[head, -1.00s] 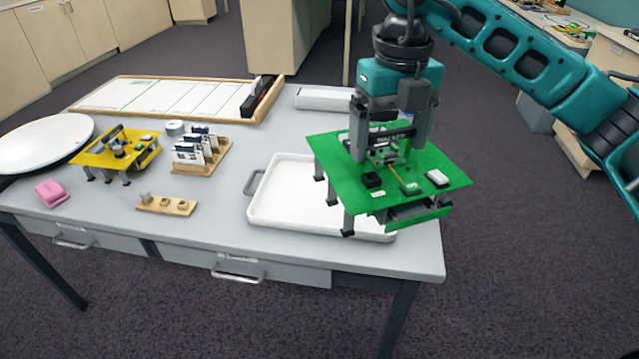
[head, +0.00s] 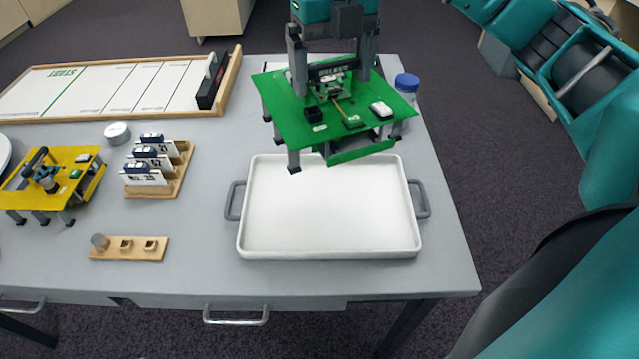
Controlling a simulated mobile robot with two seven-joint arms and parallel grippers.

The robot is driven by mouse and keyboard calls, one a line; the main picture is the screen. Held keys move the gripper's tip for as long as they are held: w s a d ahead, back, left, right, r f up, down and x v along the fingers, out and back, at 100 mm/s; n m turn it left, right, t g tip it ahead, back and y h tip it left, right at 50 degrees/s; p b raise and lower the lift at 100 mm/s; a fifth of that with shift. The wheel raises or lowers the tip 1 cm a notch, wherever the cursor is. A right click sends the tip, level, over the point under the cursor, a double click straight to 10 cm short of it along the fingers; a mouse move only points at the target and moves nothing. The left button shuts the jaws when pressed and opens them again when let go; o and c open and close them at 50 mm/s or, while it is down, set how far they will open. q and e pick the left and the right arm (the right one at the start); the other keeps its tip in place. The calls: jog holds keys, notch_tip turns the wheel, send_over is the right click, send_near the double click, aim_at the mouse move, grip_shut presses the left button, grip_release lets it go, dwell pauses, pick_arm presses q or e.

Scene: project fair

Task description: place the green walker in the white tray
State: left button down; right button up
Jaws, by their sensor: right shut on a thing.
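The green walker (head: 285,114) is a flat green board with grey legs and small parts on top. My right gripper (head: 330,74) is shut on the middle of it and holds it level in the air. The walker hangs over the back edge of the white tray (head: 330,215), with its legs apart from the tray floor as far as I can see. The white tray is empty, with a grey handle at each side. It lies on the right part of the grey table. My left gripper is not in view.
A yellow walker (head: 72,167) stands at the left, near a wooden card rack (head: 170,184) and a wooden block with holes (head: 128,254). A blue-capped bottle (head: 406,92) stands behind the green walker. A framed START board (head: 100,86) lies at the back left.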

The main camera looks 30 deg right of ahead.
aim_at(332, 108)
jog(key=f+b, duration=0.2)
jog(key=f, duration=0.4)
jog(key=shift+s+f, duration=0.15)
jog(key=shift+s, duration=0.05)
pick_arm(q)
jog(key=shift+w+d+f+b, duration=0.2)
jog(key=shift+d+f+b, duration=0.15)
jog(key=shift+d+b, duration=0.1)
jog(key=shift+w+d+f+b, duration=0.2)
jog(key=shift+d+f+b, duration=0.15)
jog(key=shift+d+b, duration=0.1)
pick_arm(e)
notch_tip(332, 108, down, 13)
jog(key=shift+w+f, duration=0.1)
jog(key=shift+f, duration=0.15)
jog(key=o, duration=0.8)
jog(key=shift+o, duration=0.3)
